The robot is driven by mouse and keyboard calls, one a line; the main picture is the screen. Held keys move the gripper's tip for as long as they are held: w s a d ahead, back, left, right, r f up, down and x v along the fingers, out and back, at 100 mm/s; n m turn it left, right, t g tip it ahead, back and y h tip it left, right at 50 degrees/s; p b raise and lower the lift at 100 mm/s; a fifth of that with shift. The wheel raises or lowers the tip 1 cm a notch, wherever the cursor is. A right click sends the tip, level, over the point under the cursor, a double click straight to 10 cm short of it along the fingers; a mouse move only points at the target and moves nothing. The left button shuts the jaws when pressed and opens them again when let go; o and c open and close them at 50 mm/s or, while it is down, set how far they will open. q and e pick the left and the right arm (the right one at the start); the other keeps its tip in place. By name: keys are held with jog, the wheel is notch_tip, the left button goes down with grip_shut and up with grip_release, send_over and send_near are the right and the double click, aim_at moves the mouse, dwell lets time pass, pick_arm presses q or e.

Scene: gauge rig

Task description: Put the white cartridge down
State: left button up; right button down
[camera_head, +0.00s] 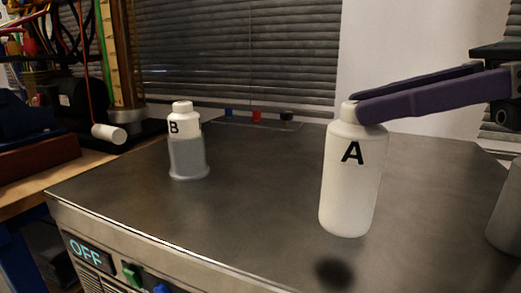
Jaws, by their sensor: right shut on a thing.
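The white cartridge (345,195), a bottle shape marked "A", is right of centre in the head view, tilted slightly. My right gripper (362,108) comes in from the right with purple fingers and is shut on its neck at the top. A round dark shadow (335,273) lies on the metal worktop (250,215) below and apart from the cartridge's base, so it appears to hang above the surface. My left gripper is not in view.
A second bottle marked "B" (187,155), white above and grey below, stands on the worktop at left. A grey rounded object (508,210) is cut off at the right edge. Small coloured knobs (257,117) line the back. The worktop's middle is clear. A panel reads "OFF" (87,253).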

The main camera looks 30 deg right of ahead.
aim_at(386, 142)
notch_tip(386, 142, down, 3)
jog(key=shift+f+b, duration=0.2)
jog(key=shift+b, duration=0.75)
jog(key=shift+r, duration=0.15)
jog(key=c, duration=1)
grip_release()
jog(key=shift+f, duration=0.25)
jog(key=o, duration=0.4)
jog(key=shift+o, duration=0.2)
jog(key=shift+r, duration=0.1)
